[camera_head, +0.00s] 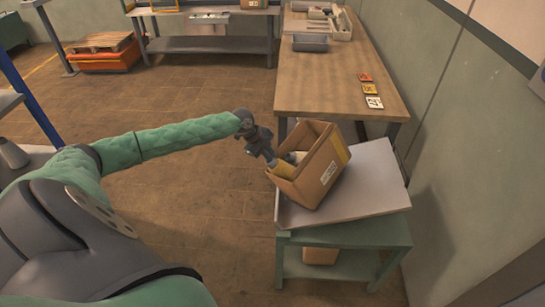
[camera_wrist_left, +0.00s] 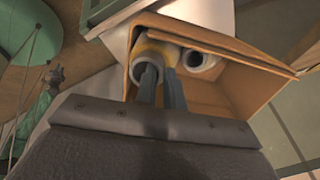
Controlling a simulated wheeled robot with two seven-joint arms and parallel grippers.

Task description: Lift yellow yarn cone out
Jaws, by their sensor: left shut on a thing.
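A cardboard box (camera_head: 323,170) stands tilted on a small green side table, its open side toward my left arm. The yellow yarn cone (camera_head: 283,169) shows at the box's opening; its pale tube end and a bit of yellow (camera_wrist_left: 152,47) show in the left wrist view. My left gripper (camera_head: 271,161) reaches into the opening and is shut on this cone. In the left wrist view its two fingers (camera_wrist_left: 162,78) meet the tube's rim, one seemingly inside the hole. A second, whitish cone (camera_wrist_left: 197,61) lies right beside it in the box. My right gripper is not in view.
The green side table (camera_head: 345,236) has a slanted grey top and a box on its lower shelf (camera_head: 320,256). A wooden bench (camera_head: 325,85) stands behind, with trays and several small cards. A wall closes the right side. Open floor (camera_head: 210,215) lies left of the table.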

